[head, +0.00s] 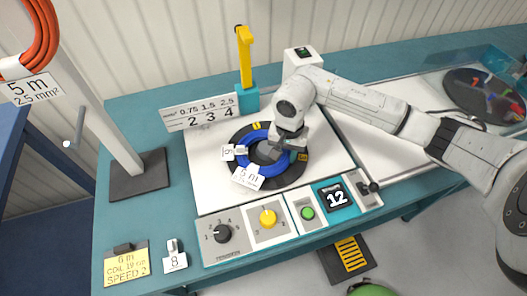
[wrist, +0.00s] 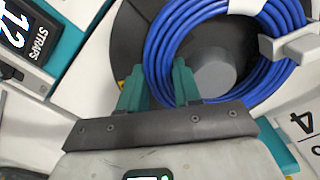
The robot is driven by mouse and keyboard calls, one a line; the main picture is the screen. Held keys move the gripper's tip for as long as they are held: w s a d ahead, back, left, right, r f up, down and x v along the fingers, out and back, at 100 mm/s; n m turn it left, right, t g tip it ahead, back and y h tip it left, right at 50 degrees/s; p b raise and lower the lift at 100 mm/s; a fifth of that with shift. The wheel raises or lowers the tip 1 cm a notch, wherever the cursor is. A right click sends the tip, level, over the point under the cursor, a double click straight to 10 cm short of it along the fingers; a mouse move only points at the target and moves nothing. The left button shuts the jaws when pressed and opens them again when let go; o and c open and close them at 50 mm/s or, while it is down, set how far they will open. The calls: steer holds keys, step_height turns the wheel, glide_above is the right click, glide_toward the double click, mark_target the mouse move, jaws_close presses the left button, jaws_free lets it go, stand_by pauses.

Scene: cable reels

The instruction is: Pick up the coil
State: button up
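A blue cable coil (head: 247,139) lies around the hub of a round black plate (head: 296,173) on the bench machine. White tags (head: 247,177) are attached to its left and front side. My gripper (head: 283,151) points down at the coil's right part in the head view, hiding some of it. In the wrist view the blue coil (wrist: 163,45) fills the upper right, around a grey hub (wrist: 215,72). My gripper's two teal fingers (wrist: 158,88) are apart, one on each side of the coil's bundle. Whether they touch the cable cannot be told.
An orange coil (head: 41,35) hangs on a post at the left, tagged 5 m, 2.5 mm². A yellow-topped upright (head: 245,55) and a number board (head: 197,113) stand behind the plate. A control panel (head: 267,222) with knobs and a display reading 12 runs along the front.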

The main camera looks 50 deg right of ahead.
jaws_close()
steer(key=shift+r, duration=0.15)
stand_by(0.4)
steer(key=shift+r+b, duration=0.7)
steer(key=shift+r, duration=0.65)
steer(key=s+a+r+b, duration=0.4)
steer(key=s+a+r, duration=0.5)
steer(key=s+r, duration=0.1)
steer(key=shift+s, duration=0.45)
